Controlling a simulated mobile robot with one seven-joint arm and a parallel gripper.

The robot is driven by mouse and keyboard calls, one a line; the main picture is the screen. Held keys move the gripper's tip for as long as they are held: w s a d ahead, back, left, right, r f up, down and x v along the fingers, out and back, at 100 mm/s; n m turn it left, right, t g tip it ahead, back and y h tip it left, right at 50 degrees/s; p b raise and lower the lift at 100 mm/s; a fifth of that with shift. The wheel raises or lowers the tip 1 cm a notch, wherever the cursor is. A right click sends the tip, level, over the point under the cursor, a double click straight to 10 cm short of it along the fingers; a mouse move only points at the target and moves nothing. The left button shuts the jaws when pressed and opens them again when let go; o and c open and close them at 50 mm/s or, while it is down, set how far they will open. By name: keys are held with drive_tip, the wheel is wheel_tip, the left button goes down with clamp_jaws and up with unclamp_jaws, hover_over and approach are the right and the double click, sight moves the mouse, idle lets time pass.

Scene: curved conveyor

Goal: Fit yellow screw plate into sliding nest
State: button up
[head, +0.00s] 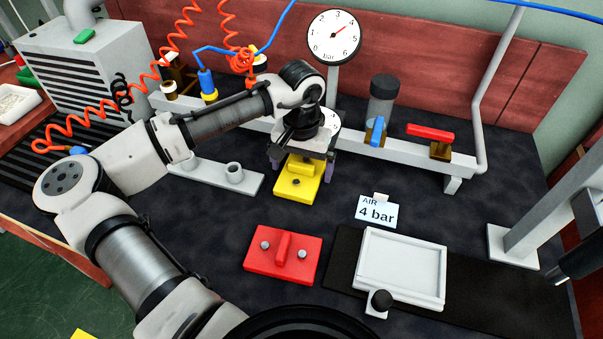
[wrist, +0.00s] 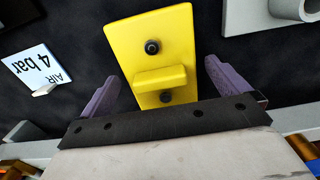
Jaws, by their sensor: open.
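The yellow screw plate (head: 297,183) lies flat on the dark table under my gripper (head: 303,163). In the wrist view the plate (wrist: 170,40) shows a raised yellow rib and two dark screws. My gripper (wrist: 165,85) is open, with one purple finger on each side of the plate near the rib. Gaps show between the fingers and the plate. The sliding nest (head: 402,264) is a white shallow tray with a raised rim and a black knob (head: 381,300) at its front. It sits on a black strip at the front right and looks empty.
A red plate (head: 283,255) with a rib and two screws lies left of the nest. An "AIR 4 bar" card (head: 377,211) stands between the yellow plate and nest. A grey rail (head: 340,143) with valves and gauge runs behind. A grey post (head: 512,245) stands right.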

drive_tip(key=c, duration=1.1)
drive_tip(key=shift+r, duration=0.1)
drive_tip(key=shift+c, duration=0.2)
drive_tip(key=shift+r, duration=0.35)
drive_tip(key=shift+s+r, duration=0.15)
drive_tip(key=shift+s, duration=0.15)
drive_tip(key=s, duration=0.5)
drive_tip(key=s+b, duration=0.1)
drive_tip(key=s, duration=0.1)
drive_tip(key=shift+s+r, duration=0.25)
drive_tip(key=shift+r, duration=0.15)
wheel_tip(320, 180, up, 13)
drive_tip(key=p, duration=0.1)
